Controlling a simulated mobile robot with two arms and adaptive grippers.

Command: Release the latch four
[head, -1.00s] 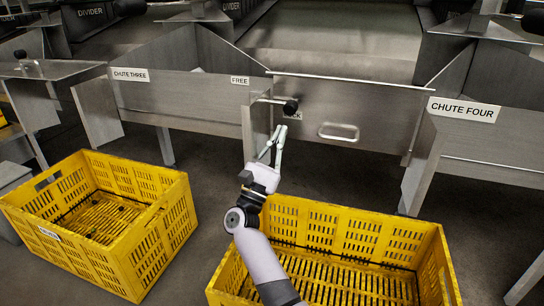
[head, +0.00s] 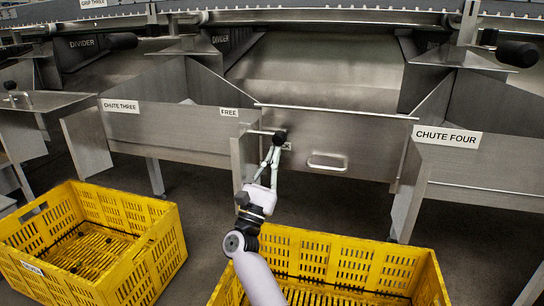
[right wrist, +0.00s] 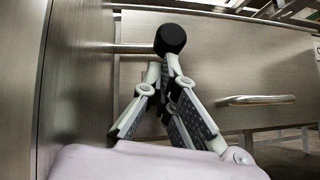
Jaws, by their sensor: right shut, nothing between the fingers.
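The latch is a thin metal rod with a black ball knob (head: 280,138), on the left side of the grey metal gate (head: 370,140) between chute three and chute four. The knob is also large in the right wrist view (right wrist: 170,38), with its rod (right wrist: 130,48) running left. A FREE label (head: 229,112) is up and left of the knob; another label (head: 287,146) beside the knob is partly covered. My right gripper (head: 273,153) is shut and empty, its fingertips just below the knob; I cannot tell whether they touch it. My left gripper is out of view.
The gate has a bar handle (head: 327,162). A yellow crate (head: 330,262) stands below it under my arm; another (head: 150,245) stands at left. The CHUTE THREE panel (head: 165,125) and CHUTE FOUR panel (head: 470,165) flank the gate.

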